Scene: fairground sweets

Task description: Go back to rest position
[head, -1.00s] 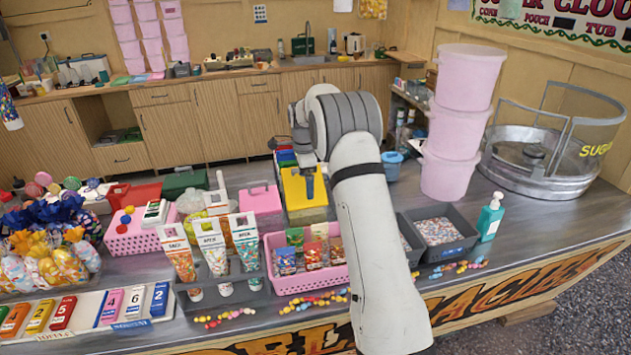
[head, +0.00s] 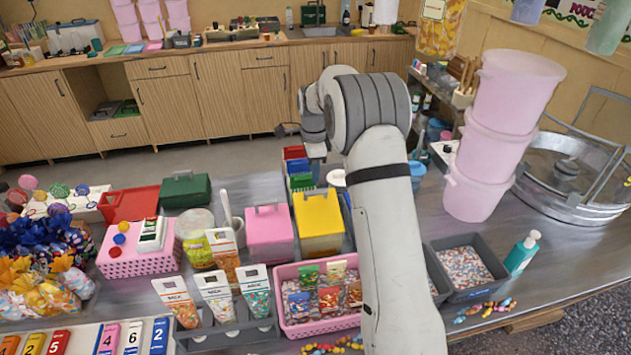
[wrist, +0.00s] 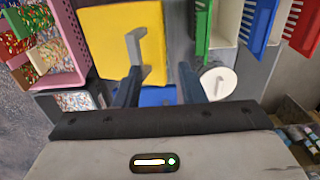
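My gripper (wrist: 159,70) is open and empty in the wrist view, its two dark fingers apart. The yellow box (wrist: 118,42) with a grey handle lies below and beside the left finger, with a gap to my gripper. In the head view my arm reaches up from the bottom centre and bends over the back of the counter. The yellow box (head: 319,228) stands closed on the counter, left of my forearm. The fingers are hidden or too unclear to make out in the head view.
A stack of pink tubs (head: 491,135) stands right of my arm, before the steel sugar machine (head: 563,180). A pink box (head: 268,238), pink basket (head: 290,315) and grey bins (head: 466,268) crowd the counter. Coloured trays (head: 297,168) and a white lidded pot (wrist: 217,82) are near my gripper.

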